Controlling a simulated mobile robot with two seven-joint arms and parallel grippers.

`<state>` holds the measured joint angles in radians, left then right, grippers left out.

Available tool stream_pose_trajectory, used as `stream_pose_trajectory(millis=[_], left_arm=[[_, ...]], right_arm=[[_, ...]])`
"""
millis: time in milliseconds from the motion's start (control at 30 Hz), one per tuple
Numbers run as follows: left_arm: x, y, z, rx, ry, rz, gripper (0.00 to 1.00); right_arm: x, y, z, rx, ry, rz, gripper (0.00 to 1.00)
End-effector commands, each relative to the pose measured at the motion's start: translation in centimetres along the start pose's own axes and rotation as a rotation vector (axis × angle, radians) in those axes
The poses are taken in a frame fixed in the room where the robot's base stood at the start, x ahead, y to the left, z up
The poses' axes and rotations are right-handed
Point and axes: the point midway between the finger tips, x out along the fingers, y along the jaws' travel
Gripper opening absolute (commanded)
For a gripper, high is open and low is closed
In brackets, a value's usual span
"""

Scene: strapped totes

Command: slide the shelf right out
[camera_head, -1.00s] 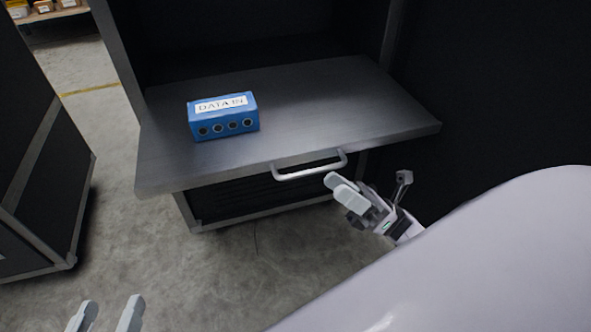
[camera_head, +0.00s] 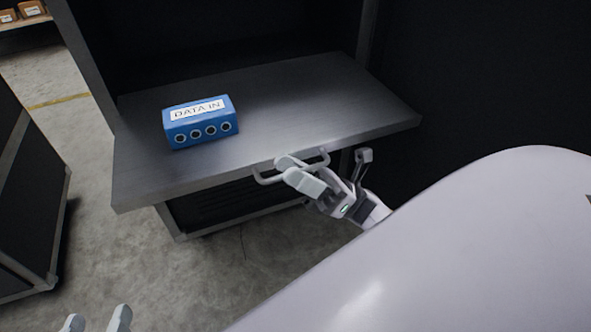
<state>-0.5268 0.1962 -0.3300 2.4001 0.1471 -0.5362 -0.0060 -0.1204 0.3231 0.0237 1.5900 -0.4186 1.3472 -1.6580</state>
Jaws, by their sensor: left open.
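The grey metal shelf (camera_head: 285,110) sticks out of a dark cabinet, with its front edge well clear of the frame. A pale bar handle (camera_head: 265,180) is fixed to its front edge. My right gripper (camera_head: 297,173) is at the handle, with its fingertips overlapping the middle of the bar. One fingertip lies over the bar and the other is just in front of it; whether they press on it is not clear. My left gripper (camera_head: 97,321) is open and empty at the bottom left edge, well away from the shelf; only its fingertips show.
A blue box (camera_head: 200,123) labelled "DATA IN" sits on the left part of the shelf. A dark case (camera_head: 30,200) stands on the floor at left. Concrete floor (camera_head: 110,240) is free between it and the cabinet. My white body fills the lower right.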

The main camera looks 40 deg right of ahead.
Motion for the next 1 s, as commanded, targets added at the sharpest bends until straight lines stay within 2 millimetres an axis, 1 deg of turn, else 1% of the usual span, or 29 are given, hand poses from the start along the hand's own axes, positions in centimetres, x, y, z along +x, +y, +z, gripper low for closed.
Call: stream_pose_trajectory(millis=[67, 100, 167, 400, 633, 900, 933, 967, 1000], left_arm=[[0.0, 0.0, 0.0, 0.0, 0.0, 0.0, 0.66], [0.0, 0.0, 0.0, 0.0, 0.0, 0.0, 0.66], [0.0, 0.0, 0.0, 0.0, 0.0, 0.0, 0.66], [0.0, 0.0, 0.0, 0.0, 0.0, 0.0, 0.66], [0.0, 0.1, -0.1, -0.007, -0.004, 0.004, 0.66], [0.1, 0.1, 0.1, -0.009, -0.008, 0.004, 0.66], [0.1, 0.1, 0.1, -0.009, -0.008, 0.004, 0.66], [0.1, 0.1, 0.1, -0.009, -0.007, 0.004, 0.66], [0.1, 0.1, 0.1, -0.01, -0.007, 0.004, 0.66]], right_arm=[[0.0, 0.0, 0.0, 0.0, 0.0, 0.0, 0.32], [0.0, 0.0, 0.0, 0.0, 0.0, 0.0, 0.19], [0.0, 0.0, 0.0, 0.0, 0.0, 0.0, 0.0], [-0.1, 0.2, -0.1, 0.001, 0.0, 0.0, 0.0], [-0.3, 2.0, -0.3, 0.002, 0.0, -0.001, 0.0], [-0.4, 2.2, -0.4, 0.003, 0.002, 0.004, 0.0], [-0.4, 2.2, -0.4, 0.003, 0.002, 0.005, 0.25], [-0.4, 2.2, -0.5, 0.003, 0.002, 0.005, 0.32], [-0.4, 2.2, -0.5, 0.003, 0.002, 0.004, 0.32]])
